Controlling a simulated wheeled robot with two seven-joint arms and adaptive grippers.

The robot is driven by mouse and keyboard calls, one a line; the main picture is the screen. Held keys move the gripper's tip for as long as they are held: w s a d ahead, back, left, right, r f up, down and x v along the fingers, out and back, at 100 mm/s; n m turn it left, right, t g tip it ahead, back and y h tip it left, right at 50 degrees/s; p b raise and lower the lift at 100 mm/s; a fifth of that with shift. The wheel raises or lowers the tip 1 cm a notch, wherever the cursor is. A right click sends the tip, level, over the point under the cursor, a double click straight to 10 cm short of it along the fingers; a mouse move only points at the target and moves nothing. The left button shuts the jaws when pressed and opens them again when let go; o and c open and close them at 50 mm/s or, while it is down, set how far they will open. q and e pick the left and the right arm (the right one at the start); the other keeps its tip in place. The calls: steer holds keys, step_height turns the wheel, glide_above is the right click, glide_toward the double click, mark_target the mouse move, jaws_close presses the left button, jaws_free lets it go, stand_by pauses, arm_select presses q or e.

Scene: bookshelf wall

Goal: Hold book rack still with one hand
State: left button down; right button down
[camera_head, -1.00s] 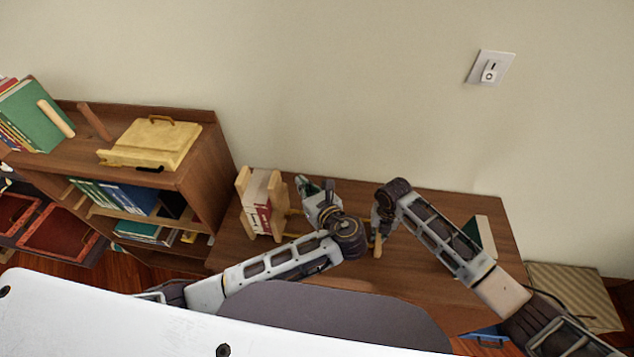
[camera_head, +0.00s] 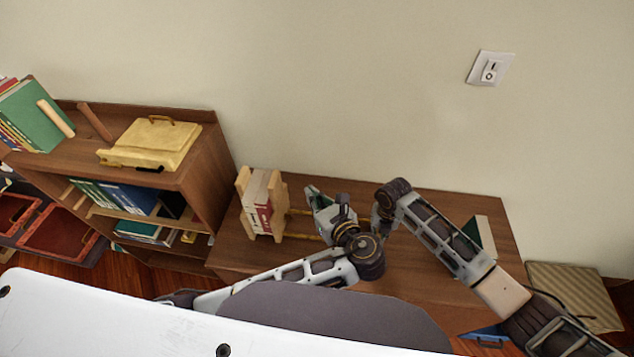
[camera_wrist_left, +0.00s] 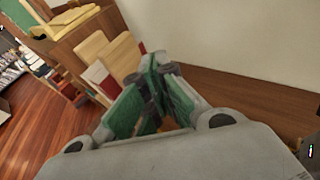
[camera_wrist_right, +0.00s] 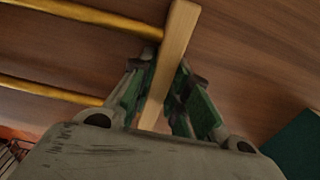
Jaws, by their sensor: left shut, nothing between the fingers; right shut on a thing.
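The book rack (camera_head: 280,207) stands on the brown desk. Its wooden left part holds a few books with white and red covers (camera_head: 258,200), and yellow rods (camera_head: 302,212) run right from it. My left gripper (camera_head: 316,192) is shut and empty, above the rods and right of the books. In the left wrist view, the left gripper's green-padded fingers (camera_wrist_left: 158,68) meet, with the rack's wooden panel (camera_wrist_left: 118,58) beyond. In the right wrist view, my right gripper (camera_wrist_right: 160,85) is shut on the rack's wooden end bar (camera_wrist_right: 176,45). In the head view that bar is hidden behind my left wrist.
A low bookshelf (camera_head: 190,185) stands left of the desk, with a yellow case (camera_head: 155,143) and books on top. A dark green book (camera_head: 480,234) stands at the desk's right. The wall (camera_head: 340,110) is close behind. Desk (camera_head: 430,290) surface in front is mostly clear.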

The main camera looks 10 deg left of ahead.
arm_select(q)
steer(key=v, duration=0.6)
stand_by(0.5)
arm_select(e)
steer(key=c, duration=1.3)
jaws_free()
steer(key=shift+r, duration=0.15)
steer(key=shift+r, duration=5.9)
arm_select(q)
steer(key=shift+s, duration=0.1)
arm_select(e)
steer(key=shift+d, duration=0.1)
